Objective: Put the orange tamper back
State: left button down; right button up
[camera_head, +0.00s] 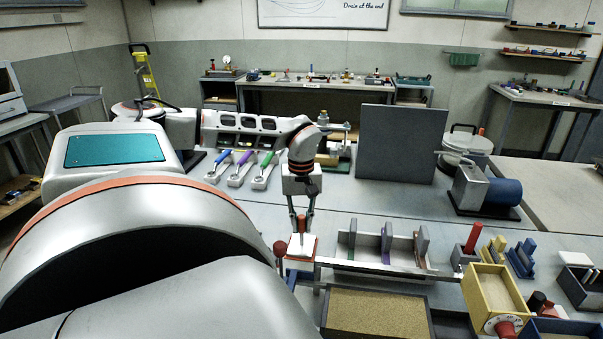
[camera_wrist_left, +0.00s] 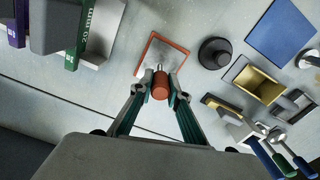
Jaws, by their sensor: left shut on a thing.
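The orange tamper (camera_head: 301,226) has an upright orange handle and a pale square plate with an orange rim. My left gripper (camera_head: 301,213) is shut on its handle from above. In the left wrist view the tamper (camera_wrist_left: 161,86) sits between the fingertips of the left gripper (camera_wrist_left: 160,94), with its orange-rimmed plate beyond them. The plate shows near the left end of a long pale trough; I cannot tell whether it touches anything below. My right gripper is not in view.
The trough with upright dividers (camera_head: 387,242) lies just right of the tamper. A sand tray (camera_head: 375,312) is in front, and a yellow box (camera_head: 494,290) stands to the right. A grey upright panel (camera_head: 401,143) and a blue motor (camera_head: 490,192) stand behind.

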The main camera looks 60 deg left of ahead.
pick_arm(q)
jog(key=c, duration=1.9)
grip_release()
jog(key=shift+f, duration=0.1)
notch_tip(320, 180, up, 12)
jog(key=shift+f+p, duration=0.1)
jog(key=shift+p, duration=0.8)
jog(key=shift+r, duration=0.25)
